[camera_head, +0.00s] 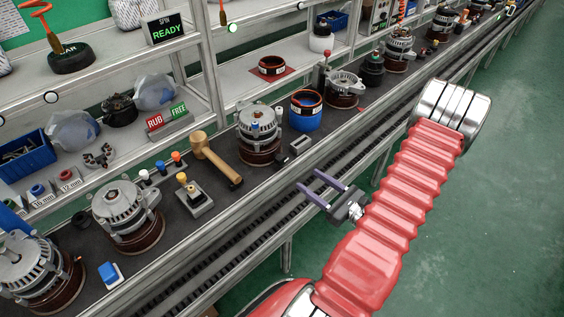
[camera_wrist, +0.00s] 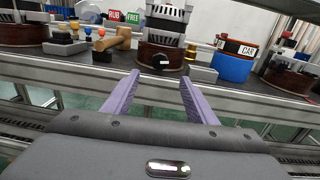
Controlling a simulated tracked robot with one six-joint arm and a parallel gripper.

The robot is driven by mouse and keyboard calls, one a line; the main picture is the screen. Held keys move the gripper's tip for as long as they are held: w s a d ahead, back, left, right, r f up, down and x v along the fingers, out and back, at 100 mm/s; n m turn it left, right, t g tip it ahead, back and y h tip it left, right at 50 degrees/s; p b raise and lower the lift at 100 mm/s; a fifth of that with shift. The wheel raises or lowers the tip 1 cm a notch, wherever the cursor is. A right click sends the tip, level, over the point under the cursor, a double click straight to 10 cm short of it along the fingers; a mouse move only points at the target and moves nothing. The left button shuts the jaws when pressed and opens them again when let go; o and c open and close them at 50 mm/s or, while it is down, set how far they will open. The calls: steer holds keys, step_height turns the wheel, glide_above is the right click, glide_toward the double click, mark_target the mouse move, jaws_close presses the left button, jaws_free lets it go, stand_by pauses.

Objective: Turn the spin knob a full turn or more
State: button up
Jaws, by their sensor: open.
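A small round black knob with a pale mark (camera_wrist: 160,61) shows in the wrist view, low on the front of an alternator (camera_wrist: 160,28); it looks like the spin knob. In the head view this alternator (camera_head: 257,125) stands on the dark bench top, right of the wooden mallet; the knob is hard to make out there. My gripper (camera_head: 309,179) is open and empty, with two purple fingers reaching toward the bench edge. In the wrist view my gripper (camera_wrist: 160,76) has the knob just beyond and between its fingertips, apart from them. A SPIN display (camera_head: 165,28) reads READY.
A wooden mallet (camera_head: 213,160) and a yellow-topped switch box (camera_head: 193,195) lie left of the alternator. A blue container (camera_head: 306,112) stands to its right. The metal bench rail (camera_head: 240,210) runs below. RUB and FREE signs (camera_head: 166,117) stand behind.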

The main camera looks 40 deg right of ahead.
mark_target(284, 162)
steer(key=shift+w+a, duration=0.2)
steer(key=shift+w, duration=3.15)
steer(key=shift+w+a, duration=0.2)
steer(key=shift+w, duration=3.1)
steer(key=shift+c, duration=0.2)
